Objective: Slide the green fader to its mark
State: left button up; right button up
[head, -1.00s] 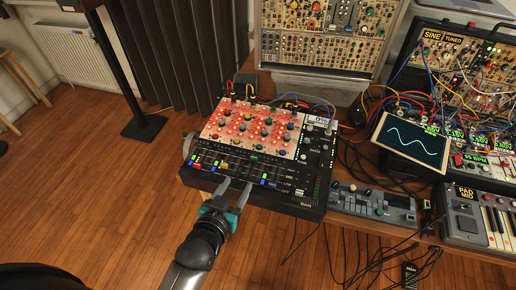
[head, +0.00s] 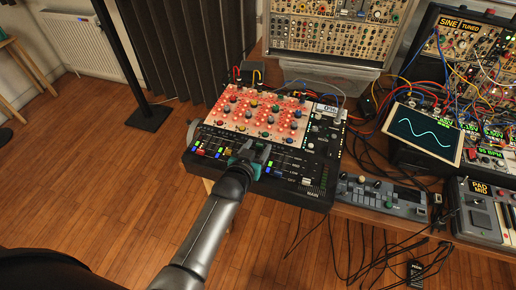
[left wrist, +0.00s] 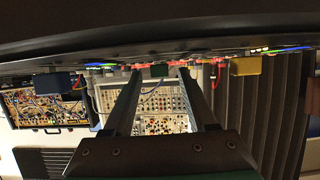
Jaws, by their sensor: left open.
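The black mixer (head: 312,196) with its fader strips lies on the table in the middle of the head view. My left gripper (head: 260,153) is over the fader strips, low at the panel. The gripper hides the green fader in the head view. I cannot make out its mark. My right gripper is not in view.
In the left wrist view a yellow fader cap (left wrist: 245,66) and a blue one (left wrist: 60,82) flank the green one. Knobs and patch cables crowd the red-lit panel (head: 228,119) behind. A grey device (head: 382,196) stands right of the mixer.

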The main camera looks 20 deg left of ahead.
pick_arm(q)
jog(key=shift+w+f, duration=0.1)
jog(key=shift+w, duration=0.25)
grip_shut()
dwell(0.3)
jog(key=shift+s, duration=0.1)
dwell(0.9)
